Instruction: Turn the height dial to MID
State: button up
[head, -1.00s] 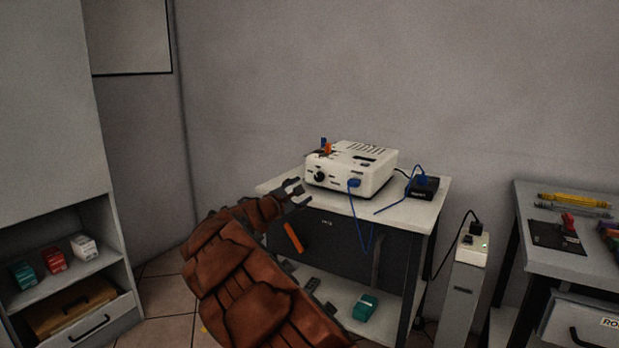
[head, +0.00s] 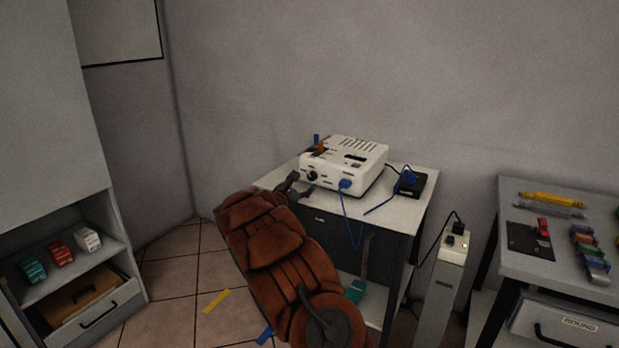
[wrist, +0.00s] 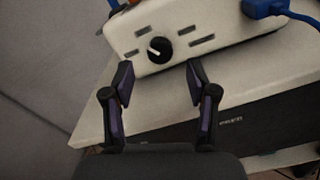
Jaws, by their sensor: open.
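The black height dial (wrist: 159,48) is on the front face of the white device (head: 350,160), which stands on a table. In the head view the dial (head: 312,175) is small. In the wrist view its white pointer line slants to the upper left, and dark label plates, too blurred to read, surround it. My gripper (wrist: 158,82) is open and empty, its two fingertips spread just short of the dial, one toward each side. In the head view my gripper (head: 303,189) is at the table's front left edge, partly hidden by my arm.
A blue plug (head: 345,184) with a hanging cable sits in the device's front, right of the dial. A black box (head: 411,183) with a blue cable is on the table (head: 400,211) at right. A power-strip post (head: 453,248) stands beside the table. Left floor has tape strips.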

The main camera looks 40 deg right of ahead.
aim_at(311, 178)
jog(key=shift+x, duration=2.4)
grip_shut()
jog(key=shift+f+b, duration=0.1)
jog(key=shift+b, duration=0.25)
jog(key=shift+f+m+b, duration=0.15)
jog(key=shift+m+b, duration=0.45)
jog(key=shift+b, duration=0.4)
jog(key=m+b, duration=0.2)
jog(key=b, duration=0.2)
jog(key=shift+m, duration=0.3)
jog(key=shift+b, duration=0.3)
